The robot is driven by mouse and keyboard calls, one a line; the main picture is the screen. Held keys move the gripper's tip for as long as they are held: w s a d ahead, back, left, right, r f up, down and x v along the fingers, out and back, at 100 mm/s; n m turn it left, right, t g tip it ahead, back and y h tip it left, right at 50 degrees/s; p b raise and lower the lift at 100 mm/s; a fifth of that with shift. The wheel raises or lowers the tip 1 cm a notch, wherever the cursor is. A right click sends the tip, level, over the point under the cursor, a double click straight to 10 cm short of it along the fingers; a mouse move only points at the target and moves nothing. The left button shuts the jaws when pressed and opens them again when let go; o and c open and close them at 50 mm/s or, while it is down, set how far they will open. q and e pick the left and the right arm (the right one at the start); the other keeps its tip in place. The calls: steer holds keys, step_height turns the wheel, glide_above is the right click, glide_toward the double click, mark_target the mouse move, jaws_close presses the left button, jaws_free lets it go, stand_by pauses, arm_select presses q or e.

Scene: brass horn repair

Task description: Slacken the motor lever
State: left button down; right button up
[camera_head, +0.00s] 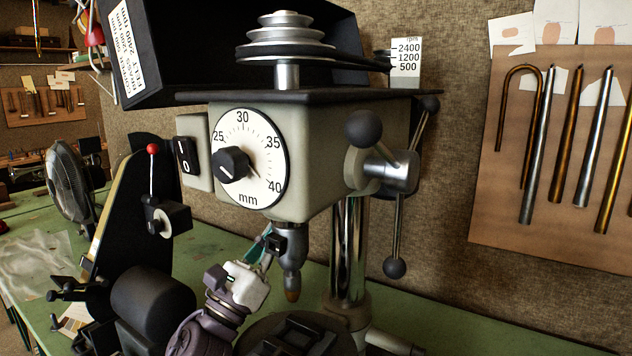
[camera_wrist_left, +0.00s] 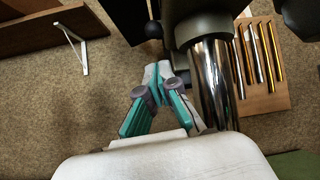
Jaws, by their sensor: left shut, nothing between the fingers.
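The drill press head (camera_head: 310,175) stands in front of me with its belt cover open. I cannot pick out the motor lever for certain. In the left wrist view a dark ball knob (camera_wrist_left: 153,29) shows just beyond my fingertips; I cannot tell which lever it belongs to. My left gripper (camera_head: 274,238) is under the head, beside and partly behind the chuck (camera_head: 292,264). In the left wrist view my left gripper (camera_wrist_left: 159,70) is shut and empty, left of the chrome column (camera_wrist_left: 212,75) and apart from the knob. My right gripper is not in view.
The feed handle (camera_head: 395,172), with dark ball ends, is at the head's right. Left stand a black machine with a red-knobbed lever (camera_head: 152,150) and a fan (camera_head: 72,180). A board with metal tubes (camera_head: 560,220) hangs right. The green bench (camera_head: 480,310) is clear at right.

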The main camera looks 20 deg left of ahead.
arm_select(q)
steer(key=shift+s+r, duration=0.2)
steer(key=shift+s, duration=0.1)
steer(key=p+x, duration=0.5)
steer(key=x, duration=0.5)
steer(key=shift+w+f, duration=0.1)
steer(key=shift+s+a+r+p, duration=0.1)
steer(key=shift+s+r+p, duration=0.25)
steer(key=shift+r, duration=0.2)
steer(key=shift+s+r+p, duration=0.3)
steer(key=shift+s+r, duration=0.05)
steer(key=shift+r, duration=0.2)
steer(key=shift+s, duration=0.25)
steer(key=shift+w+a, duration=0.1)
